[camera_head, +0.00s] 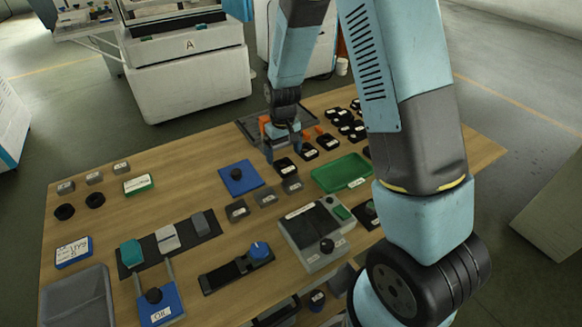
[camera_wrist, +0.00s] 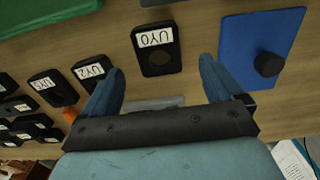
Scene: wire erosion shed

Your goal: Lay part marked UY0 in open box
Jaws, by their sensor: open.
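The part marked UY0 (camera_wrist: 159,62) is a black block with a white label and a round dark recess, lying flat on the wooden table. In the head view it is the black block (camera_head: 286,166) between the blue plate and the green tray. My gripper (camera_wrist: 160,75) is open and empty, its blue fingers pointing towards the part, which shows between and just beyond the fingertips. In the head view my gripper (camera_head: 283,153) hangs close by the part. A grey open-topped bin (camera_head: 76,297) stands at the table's near left corner; I cannot tell whether it is the open box.
Similar black blocks marked UY2 (camera_wrist: 90,70) and UY5 (camera_wrist: 46,86) lie beside the part. A blue plate with a black knob (camera_head: 240,178) and a green tray (camera_head: 340,174) flank it. A grey device (camera_head: 316,235) stands nearer. Bare wood shows at left centre.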

